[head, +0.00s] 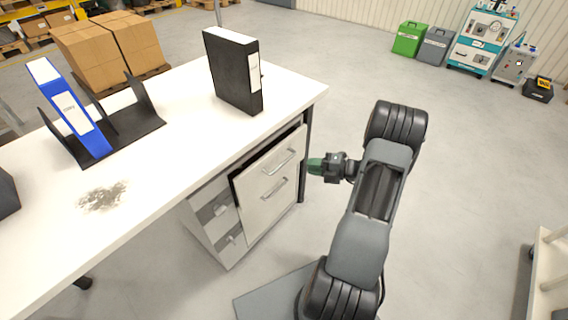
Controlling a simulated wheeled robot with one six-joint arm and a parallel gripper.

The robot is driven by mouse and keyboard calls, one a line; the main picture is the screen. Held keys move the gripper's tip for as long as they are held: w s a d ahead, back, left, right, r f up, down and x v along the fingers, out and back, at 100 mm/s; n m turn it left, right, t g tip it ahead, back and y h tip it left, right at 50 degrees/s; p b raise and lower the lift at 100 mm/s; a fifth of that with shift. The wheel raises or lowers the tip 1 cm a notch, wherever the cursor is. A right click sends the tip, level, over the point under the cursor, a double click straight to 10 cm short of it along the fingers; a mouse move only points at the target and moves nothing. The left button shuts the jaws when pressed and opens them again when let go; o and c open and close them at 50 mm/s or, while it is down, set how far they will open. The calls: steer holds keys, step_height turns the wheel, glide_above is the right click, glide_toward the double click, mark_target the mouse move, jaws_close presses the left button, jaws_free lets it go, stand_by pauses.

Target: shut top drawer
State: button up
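A white drawer unit (215,230) stands under the desk. Its upper front (266,178) sits proud of the unit, with a dark gap along its top and left edges, so it looks partly open. One metal bar handle (280,161) is near the top of this front, and a second handle (275,189) is below it. My gripper (314,166) has green fingertips and points left at the front, just right of the upper handle. It looks apart from the handle, but the exact distance is unclear. The fingertips are too small to tell open from shut. Nothing shows held.
The white desk (190,130) carries a black binder (233,70), a blue binder (70,108) in a dark rack, and a grey smudge. Cardboard boxes (108,48) stand behind. Green and grey bins (409,39) and machines are at the far right.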

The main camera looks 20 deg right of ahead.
mark_target(285, 163)
steer(key=b+x, duration=0.2)
steer(key=x, duration=0.9)
steer(key=shift+f, duration=0.1)
jaws_close()
